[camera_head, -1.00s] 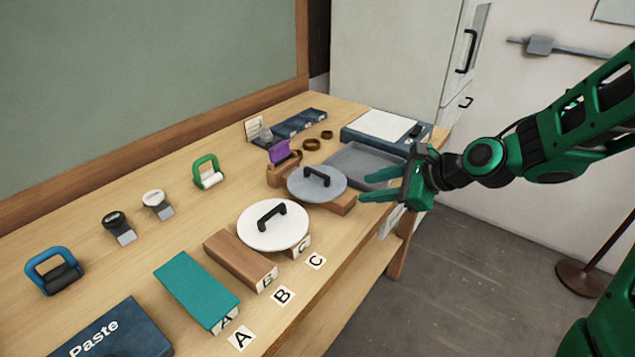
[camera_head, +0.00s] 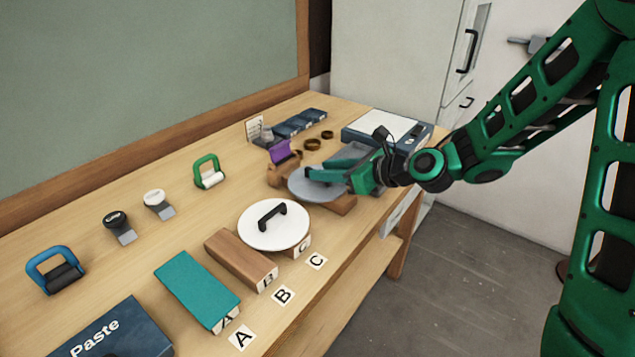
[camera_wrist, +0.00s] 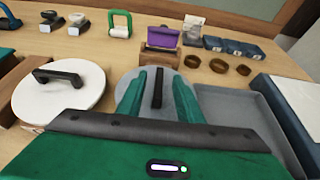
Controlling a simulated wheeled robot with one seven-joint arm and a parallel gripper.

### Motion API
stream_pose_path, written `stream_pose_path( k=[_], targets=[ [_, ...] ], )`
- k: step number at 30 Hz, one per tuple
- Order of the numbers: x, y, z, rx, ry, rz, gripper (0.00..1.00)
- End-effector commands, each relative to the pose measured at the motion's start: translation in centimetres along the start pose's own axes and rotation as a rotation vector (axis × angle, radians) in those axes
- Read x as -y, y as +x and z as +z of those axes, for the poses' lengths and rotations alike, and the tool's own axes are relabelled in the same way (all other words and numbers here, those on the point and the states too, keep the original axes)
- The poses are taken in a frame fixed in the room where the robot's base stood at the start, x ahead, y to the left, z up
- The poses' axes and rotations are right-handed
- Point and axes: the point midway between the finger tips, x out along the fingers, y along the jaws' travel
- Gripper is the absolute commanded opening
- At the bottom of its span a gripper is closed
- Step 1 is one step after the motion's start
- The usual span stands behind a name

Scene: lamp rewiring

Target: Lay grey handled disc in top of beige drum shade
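The grey disc (camera_head: 304,188) with a black bar handle (camera_wrist: 158,88) lies flat on a wooden block or stand on the bench. My gripper (camera_head: 320,168) is over the disc. In the wrist view my gripper (camera_wrist: 160,76) is open, with one green finger on each side of the handle. Gaps show between the handle and both fingers. The handle is hidden by my fingers in the head view. How low the fingertips reach beside the handle is hard to tell. I see no beige drum shade in either view.
A white disc with a black handle (camera_head: 273,229) rests on block C, left of the grey disc. A grey tray (camera_wrist: 235,112) lies close on the right. A purple item (camera_head: 280,152) on a wooden holder and brown rings (camera_head: 312,144) stand behind. Bare bench (camera_head: 140,245) lies left.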

Motion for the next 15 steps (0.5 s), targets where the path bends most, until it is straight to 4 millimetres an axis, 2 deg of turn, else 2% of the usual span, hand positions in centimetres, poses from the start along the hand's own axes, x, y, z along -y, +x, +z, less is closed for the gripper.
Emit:
stream_pose_path(
  k=[9, 15],
  targets=[
    [-0.1, 4.1, -0.3, 0.000, 0.000, 0.002, 0.33],
    [0.0, 4.5, -0.3, 0.000, 0.000, 0.000, 0.33]
  ],
)
